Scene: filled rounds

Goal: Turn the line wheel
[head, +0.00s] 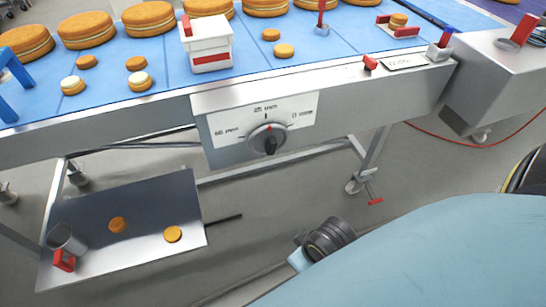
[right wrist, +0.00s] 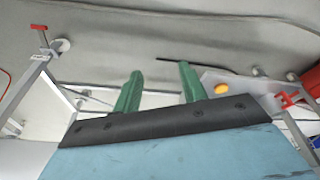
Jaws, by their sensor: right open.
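The line wheel (head: 267,140) is a round grey dial with a black grip on a white plate, fixed to the front of the conveyor frame. A red mark is at its top, below the middle label, which seems to read 25 mm. The black grip sits at the lower middle of the dial. My right gripper (right wrist: 159,80) shows in the right wrist view with two green fingers apart and nothing between them. The wheel cannot be made out in that view. In the head view my right gripper's fingers are not visible. My left gripper is not in view.
A blue conveyor belt (head: 120,80) above the wheel carries several large and small round cakes. A white box (head: 207,47) stands near its edge. A metal tray (head: 190,215) with two small rounds and a cup (head: 66,240) is low at left. The floor below the wheel is clear.

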